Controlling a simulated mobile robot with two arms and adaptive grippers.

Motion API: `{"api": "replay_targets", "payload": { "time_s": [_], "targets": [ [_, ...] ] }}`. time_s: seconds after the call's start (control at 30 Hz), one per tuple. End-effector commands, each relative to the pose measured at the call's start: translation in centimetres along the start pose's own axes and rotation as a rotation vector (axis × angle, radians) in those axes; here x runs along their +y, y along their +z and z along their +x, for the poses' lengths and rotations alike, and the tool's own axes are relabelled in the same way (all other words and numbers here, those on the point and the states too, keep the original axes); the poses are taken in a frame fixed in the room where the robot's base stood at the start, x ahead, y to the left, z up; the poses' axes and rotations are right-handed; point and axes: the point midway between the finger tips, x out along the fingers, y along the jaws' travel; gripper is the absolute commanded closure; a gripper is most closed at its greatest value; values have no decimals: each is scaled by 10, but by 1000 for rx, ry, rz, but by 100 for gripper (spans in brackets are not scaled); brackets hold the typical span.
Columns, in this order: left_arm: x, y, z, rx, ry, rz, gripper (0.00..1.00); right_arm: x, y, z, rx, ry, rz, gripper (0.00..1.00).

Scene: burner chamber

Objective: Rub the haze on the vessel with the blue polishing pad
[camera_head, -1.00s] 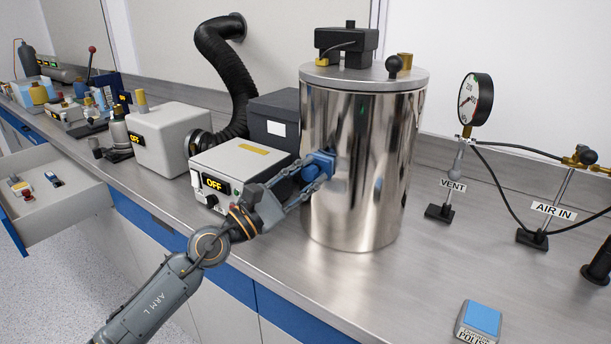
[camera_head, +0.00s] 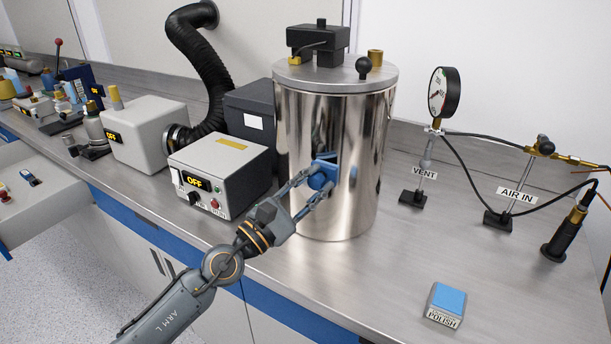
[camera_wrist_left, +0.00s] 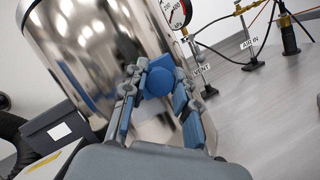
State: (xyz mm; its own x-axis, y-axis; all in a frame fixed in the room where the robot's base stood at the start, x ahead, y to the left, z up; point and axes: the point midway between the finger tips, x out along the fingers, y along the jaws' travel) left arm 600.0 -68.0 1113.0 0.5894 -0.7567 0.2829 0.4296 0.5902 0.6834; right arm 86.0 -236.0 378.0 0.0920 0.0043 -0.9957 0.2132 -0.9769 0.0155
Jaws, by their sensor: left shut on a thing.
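The vessel (camera_head: 335,120) is a tall shiny metal cylinder standing upright on the bench. My left gripper (camera_head: 315,182) is shut on the blue polishing pad (camera_head: 322,174), in front of the vessel's wall at about mid height, left of its centre line. The pad's round blue grip (camera_wrist_left: 160,80) shows between the fingers in the left wrist view. The pad's face is turned to the wall; I cannot tell whether it touches. A blue reflection shows on the metal beside it. I cannot make out the haze among the reflections. My right gripper is out of view.
A box labelled POLISH (camera_head: 447,302) with a blue top lies at the front right. A control box (camera_head: 220,170) reading OFF stands left of the vessel. The VENT gauge (camera_head: 437,95) and AIR IN fitting (camera_head: 515,195) stand right. An open drawer (camera_head: 55,195) juts out left.

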Motion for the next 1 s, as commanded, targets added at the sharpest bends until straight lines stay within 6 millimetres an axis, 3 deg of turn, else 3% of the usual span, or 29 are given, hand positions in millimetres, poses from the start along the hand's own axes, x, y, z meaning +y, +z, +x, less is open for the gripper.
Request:
{"api": "replay_targets", "payload": {
  "time_s": [0.27,0.8,1.0],
  "targets": [
    [1,1,-4,1,1,0,100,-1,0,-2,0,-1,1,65],
    [1,21,-52,1,2,1,100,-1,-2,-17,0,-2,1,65],
    [1,23,-56,0,2,1,100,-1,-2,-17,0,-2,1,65]
  ]
}}
